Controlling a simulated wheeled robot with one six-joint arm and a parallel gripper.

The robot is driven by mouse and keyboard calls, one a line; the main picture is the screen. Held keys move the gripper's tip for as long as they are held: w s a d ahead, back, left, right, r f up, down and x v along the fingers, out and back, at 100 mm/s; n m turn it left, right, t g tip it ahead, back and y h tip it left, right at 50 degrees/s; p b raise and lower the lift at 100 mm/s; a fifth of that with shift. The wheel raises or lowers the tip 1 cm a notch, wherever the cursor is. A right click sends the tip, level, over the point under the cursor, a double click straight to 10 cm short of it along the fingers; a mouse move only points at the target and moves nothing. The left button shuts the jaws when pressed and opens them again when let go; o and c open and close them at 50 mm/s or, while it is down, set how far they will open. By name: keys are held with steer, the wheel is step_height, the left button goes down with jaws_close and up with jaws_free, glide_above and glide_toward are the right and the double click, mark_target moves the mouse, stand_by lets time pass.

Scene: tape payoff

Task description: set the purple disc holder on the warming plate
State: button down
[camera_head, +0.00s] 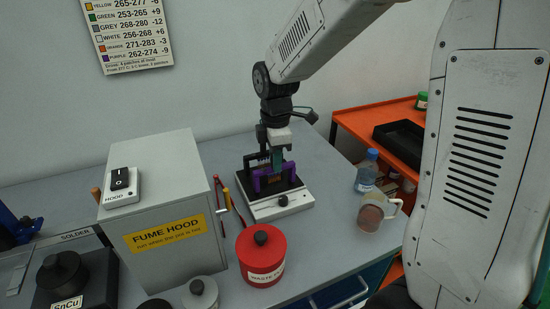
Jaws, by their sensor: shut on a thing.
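The purple disc holder (260,183) is a small purple frame at the middle of the bench. My gripper (277,160) points down from above and is shut on it. The warming plate (293,206) is a low white box with a black top and a dark front knob. The holder is over the plate's black top. I cannot tell whether it touches the top or hangs just above it. A black upright frame stands at the plate's back left. My fingertips and part of the holder are hard to make out at this size.
A grey fume hood (165,215) stands left of the plate, with coloured-handled tools beside it. A red waste can (261,256) is in front. A clear mug (376,213) and blue-capped bottle (367,172) are to the right. An orange cart (372,118) stands beyond the bench.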

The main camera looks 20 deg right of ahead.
steer(key=shift+f, duration=0.3)
steer(key=c, duration=0.6)
jaws_free()
steer(key=shift+c, duration=0.2)
steer(key=shift+r, duration=0.1)
steer(key=shift+r, duration=3.45)
